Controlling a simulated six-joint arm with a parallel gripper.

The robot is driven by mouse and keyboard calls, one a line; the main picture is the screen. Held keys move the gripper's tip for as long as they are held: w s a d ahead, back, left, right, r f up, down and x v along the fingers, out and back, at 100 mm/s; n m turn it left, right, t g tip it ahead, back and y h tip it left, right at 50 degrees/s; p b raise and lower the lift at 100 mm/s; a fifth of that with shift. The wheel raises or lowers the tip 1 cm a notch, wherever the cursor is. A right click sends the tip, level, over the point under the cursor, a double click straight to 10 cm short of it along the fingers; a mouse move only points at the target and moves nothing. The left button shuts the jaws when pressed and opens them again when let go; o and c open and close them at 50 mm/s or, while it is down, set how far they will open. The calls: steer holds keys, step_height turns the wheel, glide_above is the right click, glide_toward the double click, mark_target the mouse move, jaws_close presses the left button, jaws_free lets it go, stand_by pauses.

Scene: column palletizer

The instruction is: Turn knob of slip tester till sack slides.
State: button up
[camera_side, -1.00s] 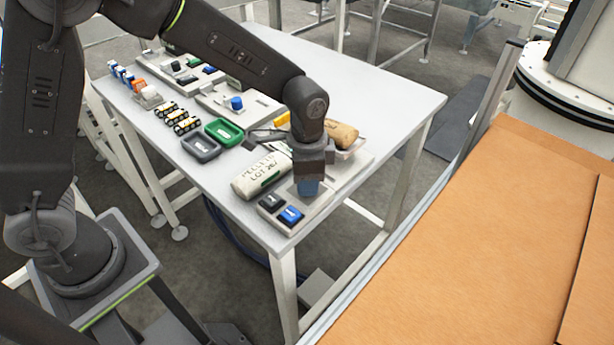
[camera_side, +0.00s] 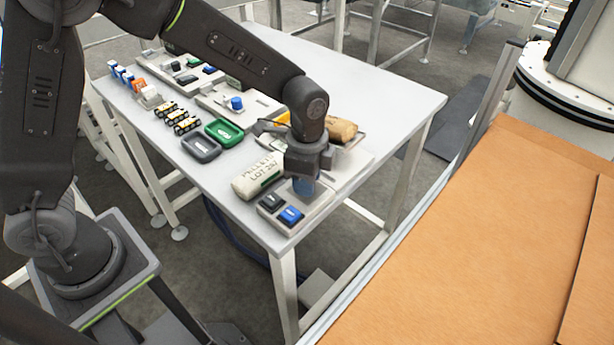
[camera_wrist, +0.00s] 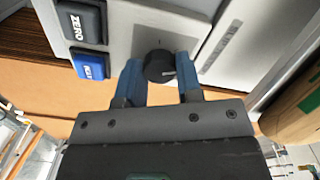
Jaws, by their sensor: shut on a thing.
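The slip tester's light grey control panel (camera_side: 268,222) sits at the table's near corner, with a dark button and a blue button. In the wrist view, the black round knob (camera_wrist: 158,66) stands on this panel (camera_wrist: 120,30). My gripper (camera_wrist: 161,75) is shut on the knob, with one blue finger on each side. In the side view my gripper (camera_side: 304,187) points down at the panel and hides the knob. A tan sack (camera_side: 342,130) lies on the tester's plate behind my wrist. A white sack printed PELLETS (camera_side: 257,176) lies left of my gripper.
The ZERO button (camera_wrist: 80,22) and a blue button (camera_wrist: 89,65) are close to my left finger. A green tray (camera_side: 224,132) and a grey tray (camera_side: 201,147) stand further left, near several small yellow-black items (camera_side: 182,121). The table's far right (camera_side: 405,95) is clear.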

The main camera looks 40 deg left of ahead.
steer(key=o, duration=0.9)
steer(key=shift+o, duration=0.2)
step_height(320, 180, up, 14)
